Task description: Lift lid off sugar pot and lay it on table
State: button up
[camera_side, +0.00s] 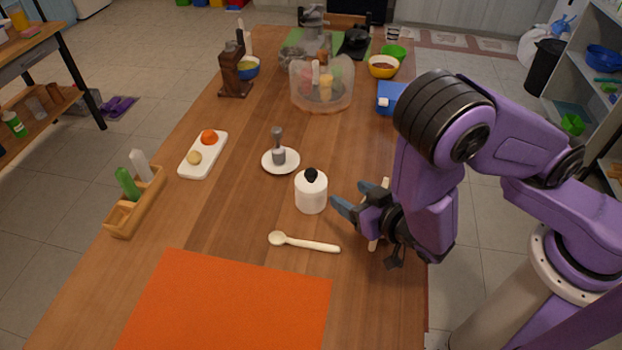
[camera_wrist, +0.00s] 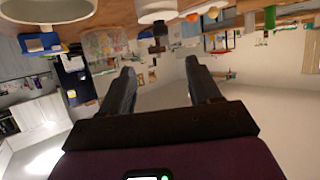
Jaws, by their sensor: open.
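The white sugar pot (camera_side: 311,197) stands upright near the middle of the table. Its lid, with a black knob (camera_side: 311,174), sits on top. My gripper (camera_side: 354,199) is open and empty, low over the table just right of the pot and apart from it, its fingers pointing left toward the pot. In the wrist view, which is upside down, both fingers of my gripper (camera_wrist: 162,68) are spread with nothing between them. A white round shape, probably the pot (camera_wrist: 155,12), shows at the top edge beyond the fingertips, partly cut off.
A pale spoon (camera_side: 305,242) lies in front of the pot. An orange mat (camera_side: 230,305) covers the near table. A wooden rack (camera_side: 140,205) stands left. Bare wood lies left of the pot.

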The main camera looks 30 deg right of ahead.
aim_at(314, 174)
jog(key=x, duration=1.6)
jog(key=shift+w+f, duration=0.15)
jog(key=shift+w, duration=0.05)
jog(key=c, duration=1)
